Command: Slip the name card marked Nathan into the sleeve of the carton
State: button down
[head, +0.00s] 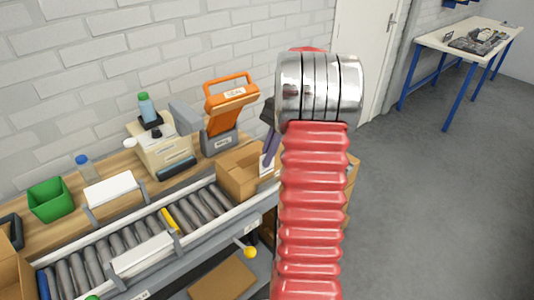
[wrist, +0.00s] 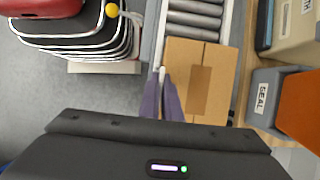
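The carton (head: 240,175) is a brown box at the right end of the roller conveyor. In the wrist view the carton (wrist: 185,60) lies just right of my fingertips. My gripper (wrist: 162,78) has purple-grey fingers that come together at the carton's left edge. A thin white edge shows between the tips, seemingly the name card (wrist: 161,74) seen edge-on. In the head view a white piece (head: 264,165) shows under the fingers against the carton's side; I cannot tell card from sleeve there. The name is not readable, and my red arm hides part of the area.
The roller conveyor (head: 120,243) runs left from the carton. An orange-handled sealer (head: 231,92) stands behind it, marked SEAL in the wrist view (wrist: 262,98). A green bin (head: 50,200) is at far left. Open floor (head: 430,210) lies to the right.

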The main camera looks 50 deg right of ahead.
jog(key=shift+a+f, duration=0.1)
jog(key=shift+f, duration=1.5)
jog(key=c, duration=1.5)
grip_release()
jog(key=shift+r, duration=0.35)
jog(key=shift+r, duration=0.7)
jog(key=shift+r, duration=3)
